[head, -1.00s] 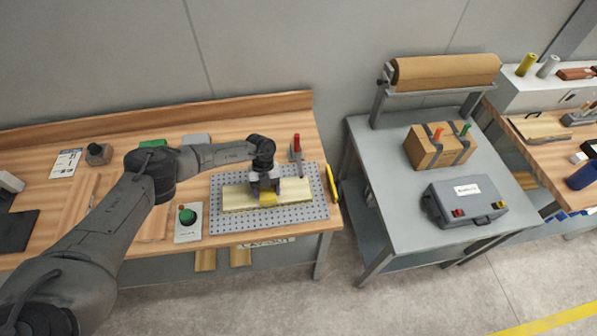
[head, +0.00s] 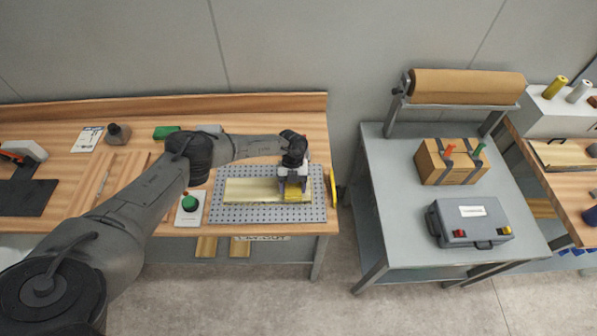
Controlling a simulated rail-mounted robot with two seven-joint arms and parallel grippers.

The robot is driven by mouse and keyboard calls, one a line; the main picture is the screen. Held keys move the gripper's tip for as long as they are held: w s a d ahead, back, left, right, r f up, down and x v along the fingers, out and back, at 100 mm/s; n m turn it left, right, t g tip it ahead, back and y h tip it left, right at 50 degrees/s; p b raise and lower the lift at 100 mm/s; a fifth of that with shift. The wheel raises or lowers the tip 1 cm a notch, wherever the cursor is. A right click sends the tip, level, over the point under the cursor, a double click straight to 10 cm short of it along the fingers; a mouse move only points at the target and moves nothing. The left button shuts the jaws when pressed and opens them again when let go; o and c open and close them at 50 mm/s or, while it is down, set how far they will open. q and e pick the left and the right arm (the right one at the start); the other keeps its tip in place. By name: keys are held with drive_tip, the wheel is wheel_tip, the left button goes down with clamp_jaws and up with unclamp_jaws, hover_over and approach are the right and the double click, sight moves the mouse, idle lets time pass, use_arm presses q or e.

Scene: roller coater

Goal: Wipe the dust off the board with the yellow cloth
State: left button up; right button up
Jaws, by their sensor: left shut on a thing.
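The board (head: 250,190) is a pale yellow strip lying flat on a grey perforated plate (head: 265,214) on the wooden bench. My left gripper (head: 293,186) is over the right end of the board, pointing down. It is shut on the yellow cloth (head: 297,196), which appears to touch the board's right end. The board's left and middle parts show plain pale yellow; dust is too fine to make out. The gripper hides part of the board's right end. My right gripper is not in view.
A yellow-handled item (head: 333,187) is at the bench's right edge. A grey table (head: 400,225) with a cardboard box (head: 450,162) and a grey case (head: 470,222) stands to the right, across a gap.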

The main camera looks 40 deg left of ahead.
use_arm(q)
wheel_tip(320, 180, up, 2)
drive_tip(key=shift+s+a+r+p, duration=0.1)
drive_tip(key=shift+r+p, duration=0.05)
drive_tip(key=shift+p, duration=0.15)
drive_tip(key=shift+a+r+p, duration=0.2)
drive_tip(key=shift+r+p, duration=0.55)
drive_tip(key=shift+r, duration=0.05)
wheel_tip(320, 180, up, 3)
drive_tip(key=p, duration=0.3)
drive_tip(key=shift+r, duration=0.2)
drive_tip(key=shift+r+p, duration=0.1)
drive_tip(key=shift+p, duration=0.2)
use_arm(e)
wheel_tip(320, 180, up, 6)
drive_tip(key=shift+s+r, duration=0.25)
